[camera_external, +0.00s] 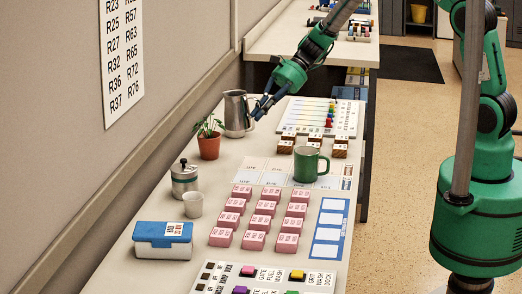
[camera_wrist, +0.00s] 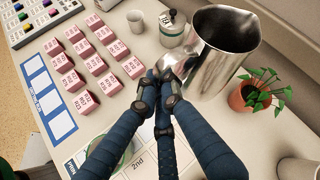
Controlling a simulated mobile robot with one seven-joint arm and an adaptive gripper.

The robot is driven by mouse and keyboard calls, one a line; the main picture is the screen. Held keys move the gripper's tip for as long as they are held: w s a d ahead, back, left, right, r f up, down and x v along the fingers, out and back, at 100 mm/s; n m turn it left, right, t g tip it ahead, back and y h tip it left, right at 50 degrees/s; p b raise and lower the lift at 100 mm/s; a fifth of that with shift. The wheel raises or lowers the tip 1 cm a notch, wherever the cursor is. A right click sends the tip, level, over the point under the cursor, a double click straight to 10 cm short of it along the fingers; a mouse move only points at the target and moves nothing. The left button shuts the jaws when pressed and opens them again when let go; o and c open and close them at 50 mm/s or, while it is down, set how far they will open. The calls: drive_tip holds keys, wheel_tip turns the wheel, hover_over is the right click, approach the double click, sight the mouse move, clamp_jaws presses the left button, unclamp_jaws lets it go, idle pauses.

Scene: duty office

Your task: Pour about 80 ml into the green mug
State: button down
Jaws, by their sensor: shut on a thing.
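The green mug (camera_external: 306,165) stands upright on a printed mat (camera_external: 255,173) on the counter, its handle toward the right. In the wrist view a green shape low in the picture may be this mug, mostly hidden by my fingers. A steel pitcher (camera_external: 237,115) stands upright near the wall; in the wrist view (camera_wrist: 222,50) its wide mouth shows, but no liquid level can be made out. My gripper (camera_external: 260,108) is shut on the pitcher's handle side, and its fingertips (camera_wrist: 163,85) meet there. The pitcher appears to rest on the counter.
A potted plant (camera_external: 209,144) stands close in front of the pitcher. A lidded steel canister (camera_external: 184,179), a pale cup (camera_external: 193,205) and a blue-lidded box (camera_external: 163,240) line the wall side. Several pink blocks (camera_external: 263,207) and wooden blocks (camera_external: 340,151) flank the mug.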

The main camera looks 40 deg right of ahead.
drive_tip(key=s+a+r+m+t+b, duration=0.1)
drive_tip(key=s+r+m+t+b, duration=0.2)
drive_tip(key=s, duration=0.6)
drive_tip(key=s+a+r+m+t+b, duration=0.1)
drive_tip(key=s+a+r+m+t, duration=0.1)
drive_tip(key=s+r, duration=0.5)
drive_tip(key=shift+s+d+f+m+t+h+b, duration=0.55)
drive_tip(key=shift+s+d+f+m+t, duration=0.35)
drive_tip(key=shift+s+d+f, duration=2.35)
drive_tip(key=shift+s+d+f+m+t+h+b, duration=0.55)
drive_tip(key=shift+s+d+f, duration=1.4)
drive_tip(key=shift+s, duration=2.5)
drive_tip(key=shift+m+t, duration=0.25)
drive_tip(key=shift+m, duration=0.1)
drive_tip(key=f, duration=1.4)
drive_tip(key=shift+a+f, duration=0.1)
drive_tip(key=shift+a, duration=0.2)
